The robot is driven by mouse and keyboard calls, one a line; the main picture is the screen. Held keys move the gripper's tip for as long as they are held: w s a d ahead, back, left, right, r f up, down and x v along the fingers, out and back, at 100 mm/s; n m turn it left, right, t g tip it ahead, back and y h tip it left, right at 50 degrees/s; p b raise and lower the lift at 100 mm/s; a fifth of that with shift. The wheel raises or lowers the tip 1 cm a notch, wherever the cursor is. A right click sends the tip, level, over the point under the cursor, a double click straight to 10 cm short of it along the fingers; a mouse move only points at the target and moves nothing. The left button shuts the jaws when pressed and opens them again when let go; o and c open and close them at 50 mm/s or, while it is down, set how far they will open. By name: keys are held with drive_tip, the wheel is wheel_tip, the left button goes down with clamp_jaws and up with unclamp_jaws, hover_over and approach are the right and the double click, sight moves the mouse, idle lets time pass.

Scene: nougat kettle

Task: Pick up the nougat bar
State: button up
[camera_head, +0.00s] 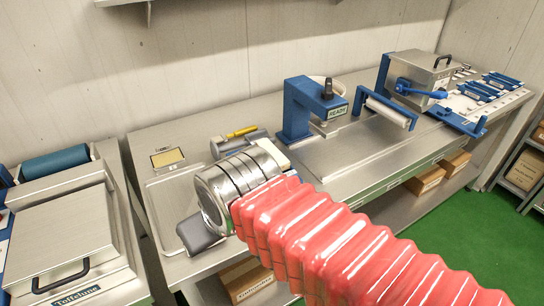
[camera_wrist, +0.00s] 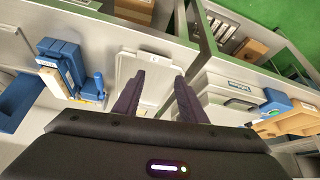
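My gripper (camera_wrist: 159,77) shows in the wrist view with its two dark fingers spread apart. It is open, and nothing is held between the fingers. A pale grey tray-like surface (camera_wrist: 150,66) lies beyond the fingertips. I cannot pick out the nougat bar with certainty in either view. In the head view, my ribbed red arm and silver wrist cover part of the bench and hide the fingers. A small yellowish rectangle (camera_head: 167,157) lies on a pale panel at the bench's left; I cannot tell what it is.
A blue press (camera_head: 296,108) marked READY stands mid-bench, with a blue roller frame (camera_head: 386,106) and a steel box machine (camera_head: 419,80) to its right. A steel unit marked Toffelune (camera_head: 66,240) stands at left. Cardboard boxes (camera_head: 426,180) sit below. Bare bench (camera_head: 345,150) lies before the press.

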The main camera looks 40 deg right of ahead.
drive_tip(key=shift+o, duration=0.5)
drive_tip(key=shift+o, duration=0.9)
drive_tip(key=shift+d, duration=0.15)
drive_tip(key=shift+o, duration=0.6)
drive_tip(key=shift+d+f, duration=0.1)
drive_tip(key=shift+d, duration=0.2)
drive_tip(key=shift+o, duration=0.3)
drive_tip(key=w+d+f+m+g+h, duration=0.1)
drive_tip(key=w+d+m, duration=0.1)
drive_tip(key=d, duration=0.4)
drive_tip(key=shift+d+f+m, duration=0.15)
drive_tip(key=shift+f+m, duration=0.05)
drive_tip(key=shift+m, duration=0.2)
drive_tip(key=w+d+r+m, duration=0.2)
drive_tip(key=w+d+m, duration=0.2)
drive_tip(key=d+m, duration=0.4)
drive_tip(key=w+d+r+m, duration=0.2)
drive_tip(key=d+m, duration=0.6)
drive_tip(key=m, duration=0.7)
drive_tip(key=w+d+r+m, duration=0.2)
drive_tip(key=w+d+m, duration=0.3)
drive_tip(key=m, duration=0.7)
drive_tip(key=d, duration=0.2)
drive_tip(key=shift+w+d+r, duration=0.25)
drive_tip(key=shift+w+d, duration=0.1)
drive_tip(key=shift+d, duration=0.05)
